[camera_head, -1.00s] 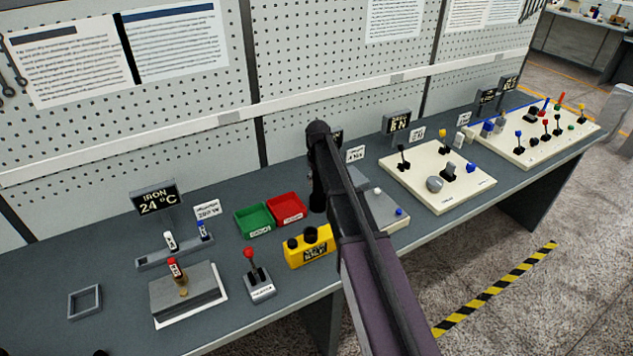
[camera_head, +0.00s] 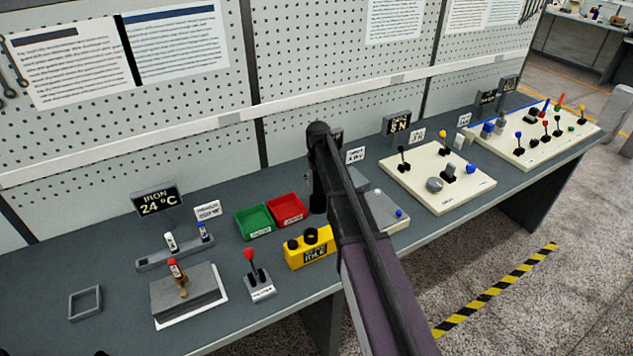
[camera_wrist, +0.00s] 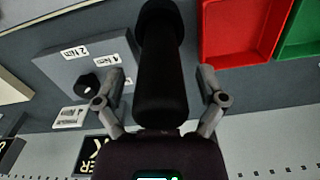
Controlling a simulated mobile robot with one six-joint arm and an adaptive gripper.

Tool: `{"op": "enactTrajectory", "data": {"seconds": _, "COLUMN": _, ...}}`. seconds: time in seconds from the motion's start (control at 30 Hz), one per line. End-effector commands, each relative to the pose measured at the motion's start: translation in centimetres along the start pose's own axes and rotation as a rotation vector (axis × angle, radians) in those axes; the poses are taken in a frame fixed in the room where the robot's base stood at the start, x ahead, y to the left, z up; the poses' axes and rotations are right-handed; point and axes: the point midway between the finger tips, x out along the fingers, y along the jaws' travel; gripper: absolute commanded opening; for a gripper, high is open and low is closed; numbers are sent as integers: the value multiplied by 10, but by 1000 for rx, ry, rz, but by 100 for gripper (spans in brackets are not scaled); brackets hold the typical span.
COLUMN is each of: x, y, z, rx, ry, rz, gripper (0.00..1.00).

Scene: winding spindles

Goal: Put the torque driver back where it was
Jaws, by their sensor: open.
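A black cylindrical tool handle, which looks like the torque driver (camera_wrist: 158,85), stretches between my fingers in the wrist view. Its far end is a wider dark round part at the top edge. My gripper (camera_wrist: 160,72) is open, with one finger on each side of the handle and visible gaps. In the head view my arm hides most of the gripper. A dark upright shape (camera_head: 318,195) shows below my wrist there, and I cannot tell whether it is the driver. A grey block (camera_wrist: 75,60) with a black knob and torque labels lies beside the handle.
The red tray (camera_head: 287,209) and green tray (camera_head: 254,221) sit close to the left of my wrist. A yellow box (camera_head: 309,248) and a red-topped lever (camera_head: 257,275) stand nearer the front edge. A cream control panel (camera_head: 430,185) is to the right. The pegboard wall rises behind.

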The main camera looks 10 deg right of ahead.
Motion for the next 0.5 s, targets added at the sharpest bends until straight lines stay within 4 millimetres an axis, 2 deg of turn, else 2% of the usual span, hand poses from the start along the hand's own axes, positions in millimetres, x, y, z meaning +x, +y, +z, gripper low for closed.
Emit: {"op": "enactTrajectory", "data": {"seconds": 0.5, "x": -42, "y": 0, "z": 0, "rx": 0, "ry": 0, "rz": 0, "gripper": 90}}
